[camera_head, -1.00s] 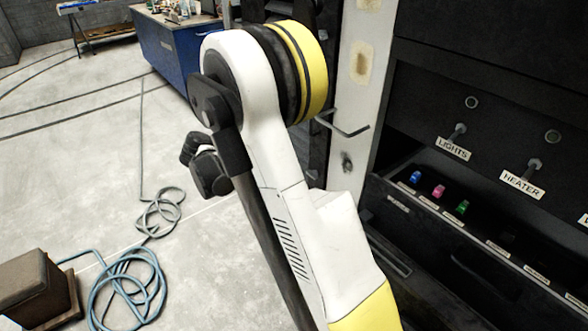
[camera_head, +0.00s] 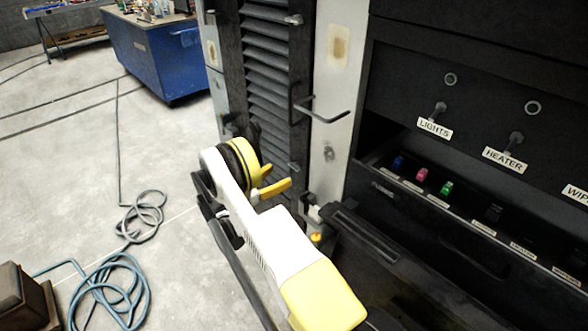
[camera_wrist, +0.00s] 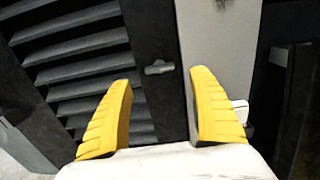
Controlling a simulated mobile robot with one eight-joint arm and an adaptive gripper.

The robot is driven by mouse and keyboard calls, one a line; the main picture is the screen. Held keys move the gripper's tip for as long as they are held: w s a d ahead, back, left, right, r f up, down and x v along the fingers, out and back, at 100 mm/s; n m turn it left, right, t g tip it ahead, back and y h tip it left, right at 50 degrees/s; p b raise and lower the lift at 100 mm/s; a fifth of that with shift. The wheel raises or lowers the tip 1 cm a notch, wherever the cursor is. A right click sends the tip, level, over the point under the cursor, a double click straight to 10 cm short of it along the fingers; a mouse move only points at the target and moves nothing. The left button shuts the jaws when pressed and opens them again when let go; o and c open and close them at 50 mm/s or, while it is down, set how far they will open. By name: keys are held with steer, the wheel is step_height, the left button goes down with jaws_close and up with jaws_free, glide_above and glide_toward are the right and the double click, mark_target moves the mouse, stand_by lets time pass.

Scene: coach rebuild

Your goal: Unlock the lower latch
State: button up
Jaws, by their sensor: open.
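The lower latch (camera_head: 293,167) is a small grey metal turn piece on the dark frame right of the louvred panel. In the wrist view the latch (camera_wrist: 159,68) lies roughly sideways, beyond and between my fingertips. It appears to be the same lower latch. My gripper (camera_head: 272,182) has two yellow fingers, spread apart with nothing between them. In the head view it is just left of and slightly below the latch, apart from it. The wrist view shows my gripper (camera_wrist: 160,85) facing the frame. An upper latch (camera_head: 293,19) sits higher on the same frame.
A bent bar handle (camera_head: 325,114) sticks out above the lower latch. A pale post (camera_head: 328,80) stands to the right. A dark console (camera_head: 440,215) with coloured switches fills the right. A blue cabinet (camera_head: 150,55) and coiled hose (camera_head: 110,285) are left, with open floor between.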

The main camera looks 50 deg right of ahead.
mark_target(292, 167)
steer(key=d, duration=0.2)
steer(key=d+b, duration=0.1)
steer(key=d, duration=0.2)
steer(key=d+b, duration=0.1)
steer(key=d, duration=0.1)
steer(key=shift+s+d, duration=0.4)
steer(key=c, duration=1.2)
